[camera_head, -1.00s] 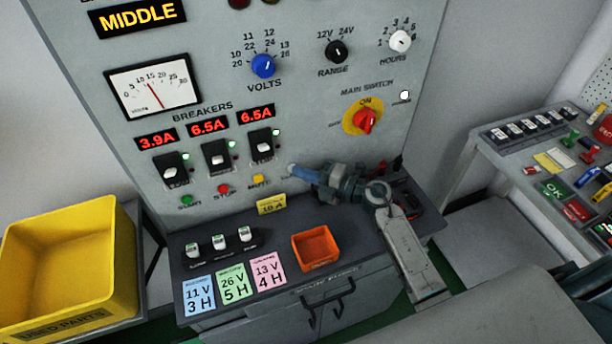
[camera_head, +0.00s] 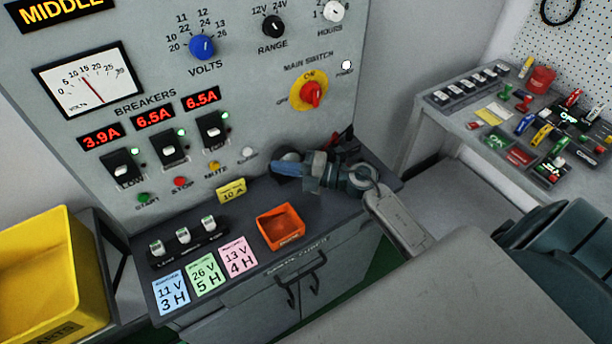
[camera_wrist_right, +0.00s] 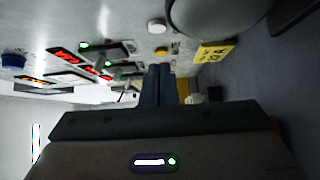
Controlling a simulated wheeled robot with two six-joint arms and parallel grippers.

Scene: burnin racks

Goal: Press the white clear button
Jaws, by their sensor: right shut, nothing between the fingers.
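The white clear button (camera_head: 246,154) is at the right end of the row of small buttons low on the grey panel, right of the yellow mute button (camera_head: 214,167). In the right wrist view the white button (camera_wrist_right: 156,26) shows near the top, beyond the fingertips. My right gripper (camera_head: 277,169) is shut and empty, just right of and slightly below the clear button, with a visible gap in the picture. Its shut fingers also show in the right wrist view (camera_wrist_right: 158,80), pointing toward the panel. My left gripper is not in view.
A yellow tag (camera_head: 231,190) stands on the dark shelf below the buttons. An orange tray (camera_head: 281,228) is below the gripper. A grey rounded object (camera_wrist_right: 215,14) is close by in the wrist view. The red main switch (camera_head: 313,94) is above.

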